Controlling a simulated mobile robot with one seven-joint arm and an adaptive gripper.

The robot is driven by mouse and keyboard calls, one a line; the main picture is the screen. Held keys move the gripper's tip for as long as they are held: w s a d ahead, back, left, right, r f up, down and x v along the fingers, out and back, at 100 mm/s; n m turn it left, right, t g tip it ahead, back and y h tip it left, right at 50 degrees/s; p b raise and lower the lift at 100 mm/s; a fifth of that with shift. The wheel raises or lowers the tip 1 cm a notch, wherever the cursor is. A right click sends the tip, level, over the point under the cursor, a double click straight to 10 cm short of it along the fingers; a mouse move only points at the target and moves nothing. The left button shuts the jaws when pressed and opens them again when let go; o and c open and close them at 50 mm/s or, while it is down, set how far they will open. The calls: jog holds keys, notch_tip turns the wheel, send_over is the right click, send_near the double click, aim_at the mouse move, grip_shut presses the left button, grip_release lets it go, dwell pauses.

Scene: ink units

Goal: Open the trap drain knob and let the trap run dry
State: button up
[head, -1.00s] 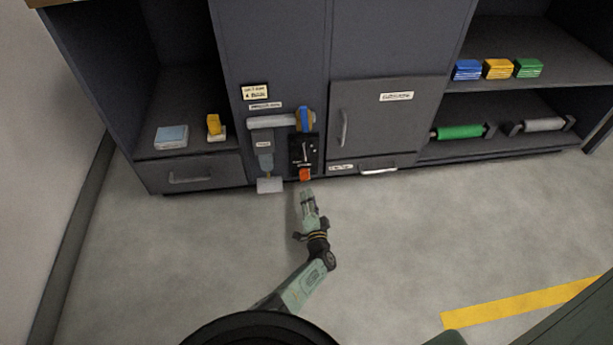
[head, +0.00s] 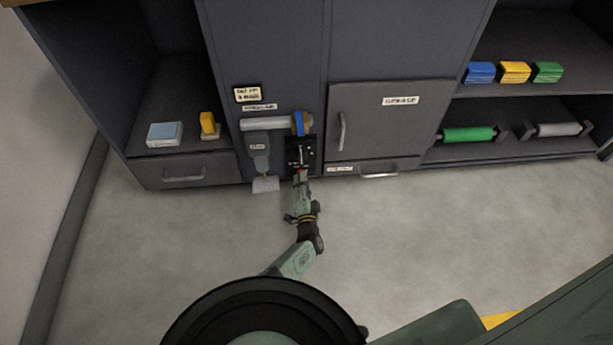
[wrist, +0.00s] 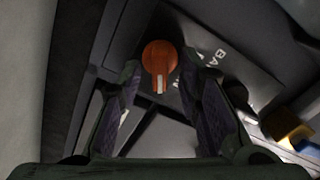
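An orange-red knob (wrist: 160,58) with a white pointer mark shows between my fingertips in the wrist view, on a dark plate with partly readable lettering. In the head view my gripper (head: 301,178) is at the foot of the black panel (head: 301,148), largely covering the knob. My gripper is open, one finger on each side of the knob; I cannot tell whether they touch it. The grey trap-like body (head: 259,148) hangs left of the panel, with a small yellowish piece below it and a pale tray (head: 266,185) underneath.
A horizontal grey cylinder (head: 268,123) with a blue and yellow end (head: 301,122) lies above the panel. A cabinet door with a handle (head: 341,132) is to the right, a drawer (head: 190,172) to the left. The floor (head: 420,220) in front is open.

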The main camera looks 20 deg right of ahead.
jog(key=shift+w, duration=0.3)
jog(key=shift+c, duration=0.3)
grip_shut()
